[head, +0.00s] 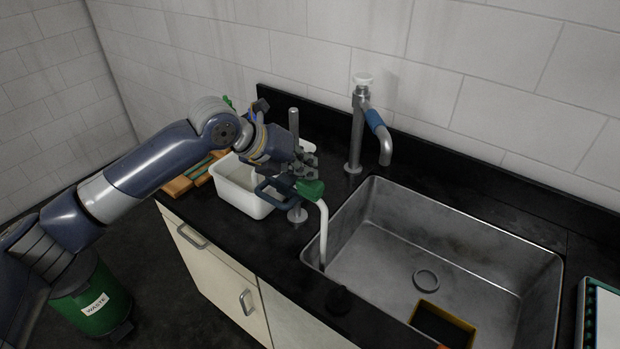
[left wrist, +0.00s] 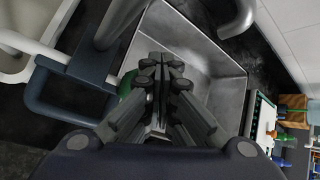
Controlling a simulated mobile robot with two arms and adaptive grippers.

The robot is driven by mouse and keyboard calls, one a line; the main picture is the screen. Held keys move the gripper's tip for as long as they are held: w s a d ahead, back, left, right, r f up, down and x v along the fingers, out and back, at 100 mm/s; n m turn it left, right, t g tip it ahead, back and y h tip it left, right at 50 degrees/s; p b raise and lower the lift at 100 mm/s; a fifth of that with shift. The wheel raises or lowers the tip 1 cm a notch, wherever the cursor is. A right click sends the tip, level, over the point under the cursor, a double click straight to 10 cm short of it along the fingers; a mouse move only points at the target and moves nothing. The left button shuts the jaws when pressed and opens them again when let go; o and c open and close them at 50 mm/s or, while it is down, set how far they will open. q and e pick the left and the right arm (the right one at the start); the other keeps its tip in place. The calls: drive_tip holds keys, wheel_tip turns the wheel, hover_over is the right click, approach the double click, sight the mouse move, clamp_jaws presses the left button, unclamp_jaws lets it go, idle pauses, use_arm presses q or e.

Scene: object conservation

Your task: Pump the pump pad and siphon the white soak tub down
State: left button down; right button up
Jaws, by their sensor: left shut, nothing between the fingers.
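The white soak tub (head: 243,198) stands on the black counter left of the sink; my left arm hides part of its inside. A white tube (head: 323,232) bends down from there over the sink's left edge. My left gripper (head: 306,168) is shut and empty, just above and behind the green pad; I cannot tell whether they touch. In the left wrist view the shut fingers (left wrist: 164,65) partly cover the green pad (left wrist: 127,84). My right gripper is out of view.
The steel sink (head: 465,235) holds a dark, yellow-edged thing (head: 442,325). A tap with a blue sleeve (head: 374,121) rises behind it. A dark blue loop (left wrist: 70,68) is near the tub. A green waste bin (head: 95,300) stands on the floor.

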use_arm(q)
drive_tip(key=shift+f, duration=0.75)
idle(0.3)
drive_tip(key=shift+s, duration=0.1)
drive_tip(key=shift+r+p, duration=1.1)
drive_tip(key=shift+r, duration=0.5)
drive_tip(key=shift+r+p, duration=0.1)
drive_tip(key=shift+p, duration=0.25)
drive_tip(key=shift+f, duration=0.45)
